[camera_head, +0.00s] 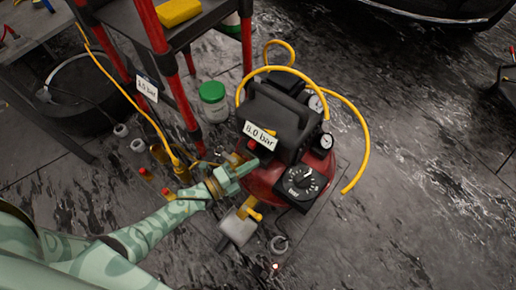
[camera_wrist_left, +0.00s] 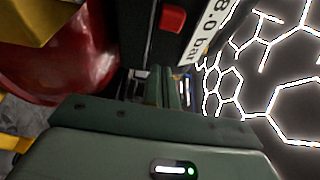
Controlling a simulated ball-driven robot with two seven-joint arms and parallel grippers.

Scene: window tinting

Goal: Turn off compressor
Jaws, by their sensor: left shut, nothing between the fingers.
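The compressor stands on the floor, with a red tank (camera_head: 262,182) and a black motor housing (camera_head: 275,112). A white label (camera_head: 260,136) on the housing reads 8.0 bar. A small red switch (camera_head: 252,145) sits beside the label. In the left wrist view the red switch (camera_wrist_left: 172,18) is at the top, left of the label (camera_wrist_left: 207,28). My left gripper (camera_head: 246,168) is shut and empty, just below the switch in the head view. Its fingers (camera_wrist_left: 168,88) point toward the black housing; I cannot tell whether they touch it. My right gripper is not in view.
A black control box with a dial (camera_head: 301,182) and two gauges (camera_head: 326,141) are on the compressor. A yellow hose (camera_head: 358,125) loops over it. A green-lidded jar (camera_head: 213,102) and a red-legged rack (camera_head: 186,100) stand behind left.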

